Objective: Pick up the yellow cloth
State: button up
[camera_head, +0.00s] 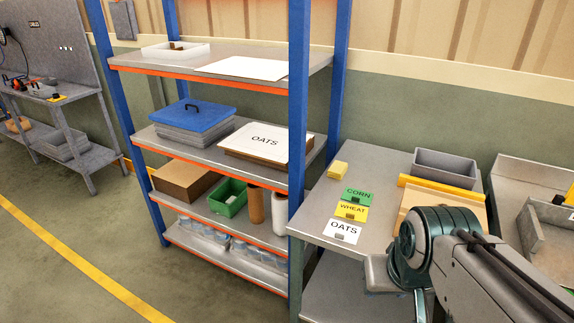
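A small yellow folded cloth (338,170) lies at the back left corner of the grey metal table (381,203), close to the blue upright of the shelf rack. Nothing covers it. My arm reaches in from the lower right, over the table's front right part. Its dark joint is to the right of and nearer than the cloth, well apart from it. I cannot make out any gripper fingers in this view.
Green CORN (357,195), yellow WHEAT (351,211) and white OATS (342,232) cards lie in front of the cloth. A grey bin (446,167) stands at the table's back right. The blue rack (298,100) rises at the table's left.

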aim_at(338, 169)
jog(key=u, duration=0.3)
jog(key=i, duration=1.2)
jog(key=z, duration=0.5)
